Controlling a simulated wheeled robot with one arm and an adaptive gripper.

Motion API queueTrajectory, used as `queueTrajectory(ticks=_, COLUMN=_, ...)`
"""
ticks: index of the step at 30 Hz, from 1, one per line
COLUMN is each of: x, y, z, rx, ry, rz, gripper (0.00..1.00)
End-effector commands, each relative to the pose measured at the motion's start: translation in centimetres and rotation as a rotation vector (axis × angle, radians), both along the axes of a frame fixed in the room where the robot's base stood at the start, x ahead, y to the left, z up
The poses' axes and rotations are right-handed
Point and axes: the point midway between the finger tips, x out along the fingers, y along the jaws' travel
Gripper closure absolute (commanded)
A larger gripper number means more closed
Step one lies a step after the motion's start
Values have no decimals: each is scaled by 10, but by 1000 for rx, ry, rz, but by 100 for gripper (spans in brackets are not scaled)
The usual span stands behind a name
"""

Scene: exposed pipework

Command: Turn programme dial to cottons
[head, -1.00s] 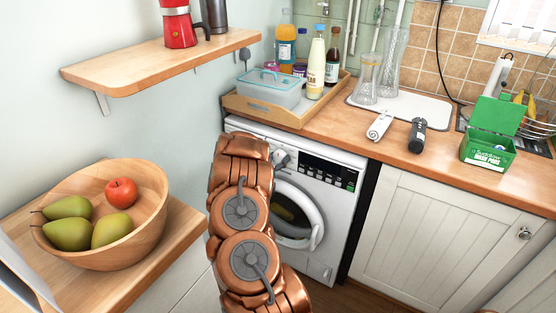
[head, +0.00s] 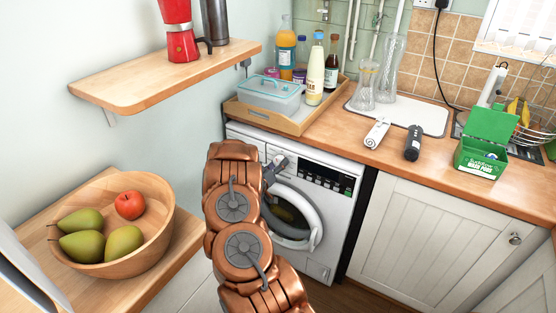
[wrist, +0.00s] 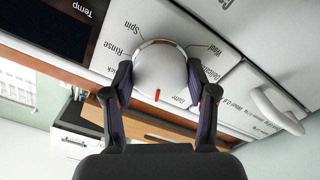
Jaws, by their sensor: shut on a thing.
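The programme dial (wrist: 158,72) is a round, pale knob on the washing machine's white front, with a red pointer mark (wrist: 157,95) near its lower edge in the wrist view. Printed labels ring it: Spin, Rinse, Wool and Delicates can be made out. A label at the lower right of the dial, close to the pointer, is too small to read surely. My gripper (wrist: 160,84) is shut on the dial, one dark finger on each side. In the head view my gripper (head: 275,168) is at the washing machine's (head: 338,200) upper front; the dial is hard to make out there.
The round machine door (head: 291,218) is just below my gripper. A drawer handle (wrist: 277,112) shows at the right in the wrist view. The worktop (head: 385,160) above holds a bottle tray (head: 275,117) and a green box (head: 482,158). A fruit bowl (head: 150,235) stands left.

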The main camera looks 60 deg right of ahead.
Motion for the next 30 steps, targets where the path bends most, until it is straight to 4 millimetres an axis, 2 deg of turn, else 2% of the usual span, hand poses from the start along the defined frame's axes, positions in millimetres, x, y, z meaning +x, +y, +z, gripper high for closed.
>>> queueTrajectory(ticks=12, x=0, y=1, z=1, rx=-9, ry=250, rz=1, gripper=78)
queueTrajectory(ticks=30, x=0, y=0, z=-1, rx=-11, ry=308, rz=1, gripper=78)
